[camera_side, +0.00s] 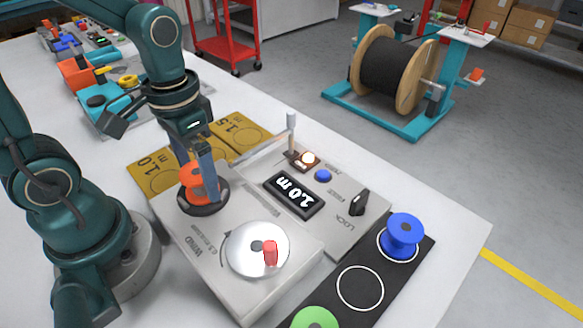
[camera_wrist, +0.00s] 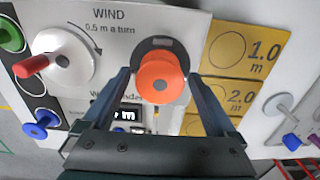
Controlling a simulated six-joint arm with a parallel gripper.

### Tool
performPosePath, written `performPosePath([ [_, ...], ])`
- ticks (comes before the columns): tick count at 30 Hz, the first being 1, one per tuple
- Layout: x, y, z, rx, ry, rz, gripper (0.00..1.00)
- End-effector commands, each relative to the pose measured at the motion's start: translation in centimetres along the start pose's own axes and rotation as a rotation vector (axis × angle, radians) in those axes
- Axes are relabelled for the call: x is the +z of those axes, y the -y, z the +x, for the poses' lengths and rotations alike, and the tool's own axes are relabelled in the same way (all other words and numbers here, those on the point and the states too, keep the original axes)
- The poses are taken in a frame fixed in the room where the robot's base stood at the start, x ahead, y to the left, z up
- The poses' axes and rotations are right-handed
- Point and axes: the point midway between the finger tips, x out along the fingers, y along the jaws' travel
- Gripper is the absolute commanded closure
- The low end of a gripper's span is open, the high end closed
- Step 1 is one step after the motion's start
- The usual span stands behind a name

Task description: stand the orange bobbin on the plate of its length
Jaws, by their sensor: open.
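The orange bobbin (camera_side: 190,183) stands upright on the dark round spindle base (camera_side: 204,203) of the grey winding machine. The wrist view looks down on the same bobbin (camera_wrist: 160,84). My gripper (camera_side: 199,189) is open and low over it, with fingers on either side; in the wrist view the fingers (camera_wrist: 159,78) flank it with visible gaps. Yellow plates with ring outlines lie beside the machine: 1.0 m (camera_wrist: 262,35), 2.0 m (camera_wrist: 216,97) and 1.5 m (camera_side: 250,133). My gripper partly hides the plates in the side view.
The winding disc (camera_side: 245,240) with its red handle, an upright lever (camera_side: 291,135) and a black lock knob (camera_side: 359,203) stand up from the machine. A black mat (camera_side: 330,283) holds a blue bobbin (camera_side: 403,234) and a green one (camera_side: 315,318). The yellow plates look empty where visible.

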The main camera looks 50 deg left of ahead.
Motion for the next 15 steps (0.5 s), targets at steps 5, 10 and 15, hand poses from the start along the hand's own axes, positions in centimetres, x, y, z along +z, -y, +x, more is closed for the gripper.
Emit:
performPosePath([
  [5,0.01,0.0,-0.01,0.0,0.0,0.0,0.11],
  [10,0.0,0.0,-0.02,0.0,0.0,0.0,0.76],
  [15,-0.08,0.01,-0.48,0.0,-0.003,0.0,0.87],
])
